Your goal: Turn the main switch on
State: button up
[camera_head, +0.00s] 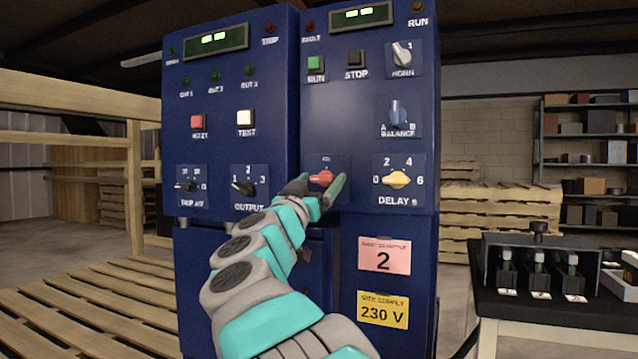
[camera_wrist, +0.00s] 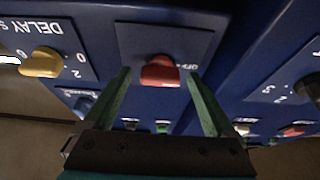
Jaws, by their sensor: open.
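The main switch is a red rotary knob (camera_head: 321,178) low on the right-hand blue cabinet, on a dark square plate. Its handle lies roughly level. In the wrist view the red knob (camera_wrist: 160,71) has a small label that seems to read OFF beside its right side, upside down. My gripper (camera_head: 322,182) is open at the panel, with one green finger on each side of the knob. In the wrist view my gripper (camera_wrist: 159,78) shows gaps between both fingers and the knob. I see no contact. The label above the knob is too small to read in the head view.
The yellow DELAY knob (camera_head: 397,179) is close right of the switch, the blue BALANCE knob (camera_head: 398,113) above it. The OUTPUT knob (camera_head: 243,187) is on the left cabinet. A black bench unit (camera_head: 540,265) stands at right; a wooden pallet (camera_head: 95,305) lies at left.

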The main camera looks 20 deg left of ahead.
jog(key=c, duration=1.4)
